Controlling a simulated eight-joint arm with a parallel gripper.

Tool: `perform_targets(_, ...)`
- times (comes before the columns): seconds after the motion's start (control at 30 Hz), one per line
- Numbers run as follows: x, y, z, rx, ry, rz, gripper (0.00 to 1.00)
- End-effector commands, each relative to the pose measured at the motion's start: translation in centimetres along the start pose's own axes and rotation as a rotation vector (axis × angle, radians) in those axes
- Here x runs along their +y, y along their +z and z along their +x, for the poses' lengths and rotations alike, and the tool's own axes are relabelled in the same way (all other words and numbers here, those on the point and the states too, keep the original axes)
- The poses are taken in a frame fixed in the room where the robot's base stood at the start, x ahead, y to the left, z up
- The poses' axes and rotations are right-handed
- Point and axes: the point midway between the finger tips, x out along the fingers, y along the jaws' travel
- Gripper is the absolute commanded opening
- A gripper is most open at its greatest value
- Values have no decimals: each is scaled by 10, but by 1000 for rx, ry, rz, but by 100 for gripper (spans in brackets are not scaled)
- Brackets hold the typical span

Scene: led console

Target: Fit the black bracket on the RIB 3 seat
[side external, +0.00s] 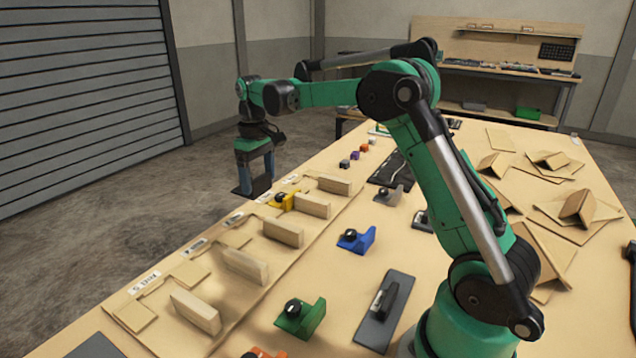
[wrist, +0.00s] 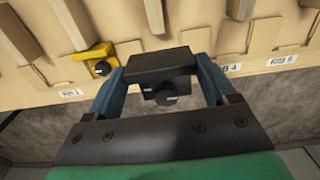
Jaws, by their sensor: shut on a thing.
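My gripper (side external: 255,168) is shut on the black bracket (side external: 262,186), holding it in the air by the table's far-left edge. In the wrist view my gripper's blue fingers (wrist: 152,85) clasp both sides of the black bracket (wrist: 165,66), whose round black knob faces the camera. No RIB 3 label is clearly legible, so I cannot tell which seat is RIB 3. The bracket hides part of the rib row behind it. A small label (wrist: 232,68) to its right looks like RIB 4.
A yellow bracket (side external: 283,200) sits by a rib on the table edge; it also shows in the wrist view (wrist: 95,58). Upright wooden ribs (side external: 283,232) line that edge. Blue (side external: 358,239) and green (side external: 302,316) brackets stand on the table. Folded cardboard-coloured pieces (side external: 560,205) lie at right.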

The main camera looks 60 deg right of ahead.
Motion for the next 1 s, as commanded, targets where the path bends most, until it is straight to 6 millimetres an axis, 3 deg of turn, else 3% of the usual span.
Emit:
perform_targets(0.7, 1, -6, 67, 0, 0, -1, 19)
perform_targets(1.0, 0, -6, 74, 0, 0, -1, 19)
